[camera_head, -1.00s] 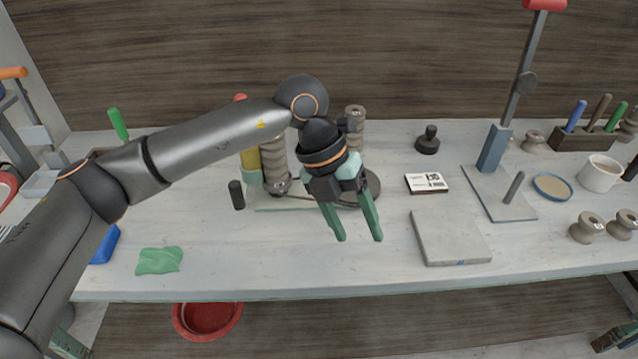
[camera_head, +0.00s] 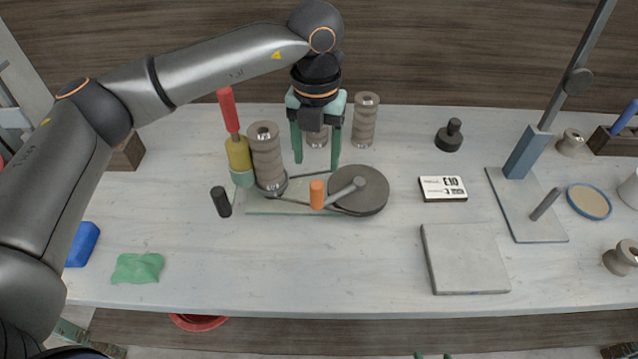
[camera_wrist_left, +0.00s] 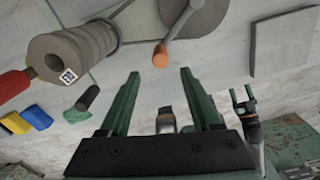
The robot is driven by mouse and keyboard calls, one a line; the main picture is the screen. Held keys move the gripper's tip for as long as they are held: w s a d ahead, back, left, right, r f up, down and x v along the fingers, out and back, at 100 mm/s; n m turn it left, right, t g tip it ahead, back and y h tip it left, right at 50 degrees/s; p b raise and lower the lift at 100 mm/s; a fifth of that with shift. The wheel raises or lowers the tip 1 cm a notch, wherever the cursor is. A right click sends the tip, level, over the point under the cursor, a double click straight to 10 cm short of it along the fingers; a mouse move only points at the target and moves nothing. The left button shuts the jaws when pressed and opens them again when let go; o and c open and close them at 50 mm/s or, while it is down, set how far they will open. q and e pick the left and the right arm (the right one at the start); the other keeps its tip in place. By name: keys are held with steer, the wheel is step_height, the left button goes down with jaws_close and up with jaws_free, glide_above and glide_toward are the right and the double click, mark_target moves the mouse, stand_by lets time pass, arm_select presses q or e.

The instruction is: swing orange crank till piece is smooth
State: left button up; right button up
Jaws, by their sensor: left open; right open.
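The orange crank handle (camera_head: 317,195) stands upright at the end of a grey arm on the dark round wheel (camera_head: 362,192). The handle also shows in the left wrist view (camera_wrist_left: 160,56). A cord runs from the wheel to the ribbed clay piece (camera_head: 266,155), which stands upright on the device's left and shows ridges (camera_wrist_left: 65,55). My left gripper (camera_head: 316,166) is open and empty, pointing down above and behind the handle. In the left wrist view, the handle appears just beyond the gap between its fingertips. My right gripper (camera_wrist_left: 243,95) is open and empty; only its tips show at the head view's bottom edge.
A red-handled tool with a yellow body (camera_head: 238,150) stands against the piece's left. A black cylinder (camera_head: 221,201), green cloth (camera_head: 138,268) and blue block (camera_head: 82,244) lie left. A grey slab (camera_head: 465,258) and E10 card (camera_head: 442,188) lie right. The front middle is clear.

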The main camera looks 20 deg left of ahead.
mark_target(317, 183)
arm_select(q)
step_height(317, 183, down, 10)
steer(key=shift+f+p, duration=0.2)
steer(key=shift+p, duration=0.45)
jaws_close()
stand_by(1.1)
